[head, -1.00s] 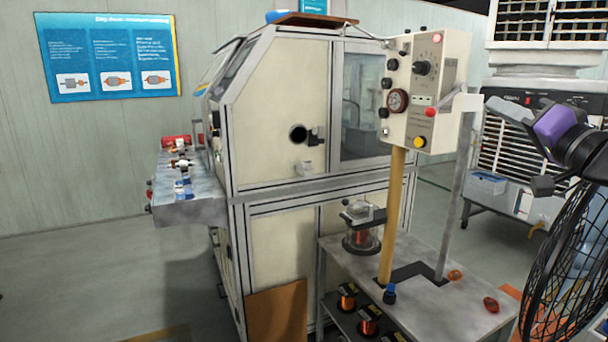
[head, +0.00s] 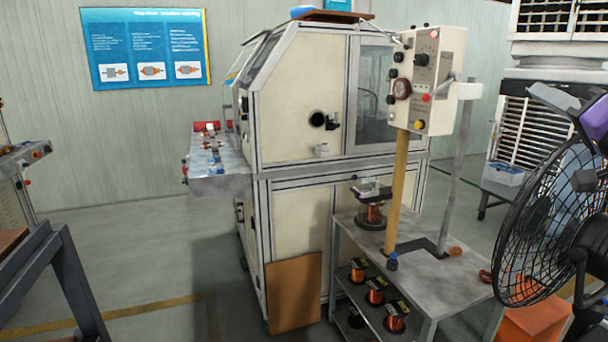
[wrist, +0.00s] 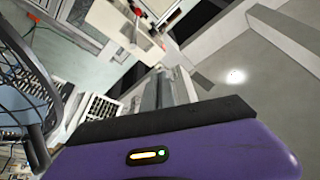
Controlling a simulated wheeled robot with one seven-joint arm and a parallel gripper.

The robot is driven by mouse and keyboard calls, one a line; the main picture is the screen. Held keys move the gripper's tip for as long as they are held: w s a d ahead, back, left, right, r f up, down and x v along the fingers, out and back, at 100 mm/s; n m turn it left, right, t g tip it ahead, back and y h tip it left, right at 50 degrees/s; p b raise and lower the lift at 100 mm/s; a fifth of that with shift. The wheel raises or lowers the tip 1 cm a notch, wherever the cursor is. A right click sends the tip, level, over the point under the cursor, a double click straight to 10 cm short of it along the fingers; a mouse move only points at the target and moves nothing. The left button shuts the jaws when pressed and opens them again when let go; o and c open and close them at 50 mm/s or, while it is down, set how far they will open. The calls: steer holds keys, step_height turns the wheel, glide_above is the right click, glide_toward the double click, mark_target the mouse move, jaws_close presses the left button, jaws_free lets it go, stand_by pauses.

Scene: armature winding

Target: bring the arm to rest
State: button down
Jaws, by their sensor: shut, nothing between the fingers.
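My gripper (head: 552,103) shows at the right edge of the head view, in front of the upper part of the black fan. It is shut and empty, held up in the air. Part of its purple housing (head: 592,118) is cut off by the frame edge. In the wrist view the purple housing (wrist: 170,153) fills the bottom, and nothing is held there.
A black fan (head: 540,225) stands close below my gripper. A metal cart (head: 430,275) with a control box (head: 428,80) on a post stands left of it. The large cream machine (head: 290,120) is behind. Open floor (head: 130,260) lies at left.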

steer(key=s+d+f+m+t+h, duration=0.2)
steer(key=s+d+f+t+h, duration=0.15)
steer(key=h, duration=0.25)
steer(key=s+a+f+g+h, duration=0.1)
steer(key=s+a+f, duration=0.3)
steer(key=f, duration=0.5)
steer(key=s+a+f+g+h, duration=0.1)
steer(key=s+a+f, duration=0.2)
steer(key=s+f, duration=0.4)
steer(key=s+a+f+g+h, duration=0.1)
steer(key=s+a+f+h, duration=0.15)
steer(key=f, duration=0.75)
steer(key=s+a+f+n+g+y, duration=0.2)
steer(key=s+a+f, duration=0.3)
steer(key=s, duration=0.5)
steer(key=s+a+f+n+g+y, duration=0.2)
steer(key=s+a+f, duration=0.2)
steer(key=s+f, duration=0.3)
steer(key=s+a+f+n+g+y, duration=0.3)
steer(key=s+a+f, duration=0.2)
steer(key=s, duration=1)
steer(key=shift+a+f, duration=0.35)
steer(key=shift+f, duration=0.25)
